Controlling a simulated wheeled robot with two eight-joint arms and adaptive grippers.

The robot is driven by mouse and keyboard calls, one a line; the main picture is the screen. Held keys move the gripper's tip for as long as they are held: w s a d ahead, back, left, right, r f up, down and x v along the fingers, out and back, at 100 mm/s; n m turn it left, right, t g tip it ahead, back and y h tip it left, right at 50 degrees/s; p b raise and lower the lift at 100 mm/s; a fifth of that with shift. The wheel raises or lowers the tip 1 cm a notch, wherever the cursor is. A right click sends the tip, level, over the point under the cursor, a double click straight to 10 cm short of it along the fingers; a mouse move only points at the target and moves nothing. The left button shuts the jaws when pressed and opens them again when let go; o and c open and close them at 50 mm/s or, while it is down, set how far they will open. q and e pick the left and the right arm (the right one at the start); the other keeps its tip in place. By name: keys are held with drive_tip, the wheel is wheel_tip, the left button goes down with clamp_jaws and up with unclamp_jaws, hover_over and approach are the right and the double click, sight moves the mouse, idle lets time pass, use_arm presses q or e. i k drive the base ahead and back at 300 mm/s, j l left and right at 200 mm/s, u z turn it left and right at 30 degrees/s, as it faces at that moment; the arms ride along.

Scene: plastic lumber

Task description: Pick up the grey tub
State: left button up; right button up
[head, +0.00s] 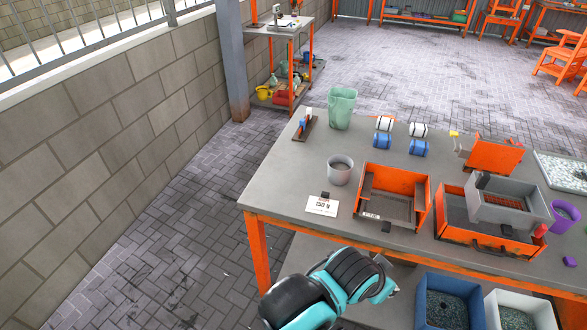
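A round grey tub (340,170) stands upright on the grey-topped orange table (285,180), near its left side. Its inside looks grey-brown, and I cannot tell whether it holds anything. A white card (321,206) with print on it lies just in front of the tub, with a small black block at its edge. One of my arms, teal and black, shows at the bottom centre, in front of the table's near edge. Its gripper cannot be made out. My other arm is out of view.
Right of the tub is an orange open box (365,190). Farther right, a grey rectangular bin (504,208) sits on an orange crate (452,233). A green bucket (342,108) stands behind the tub. Bare tabletop lies left of the tub.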

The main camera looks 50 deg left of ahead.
sight(340, 166)
drive_tip(key=u, duration=1.45)
drive_tip(key=z, duration=1.25)
drive_tip(key=u, duration=1.25)
drive_tip(key=i+j+z, duration=0.3)
drive_tip(key=i+j, duration=0.25)
drive_tip(key=i, duration=0.05)
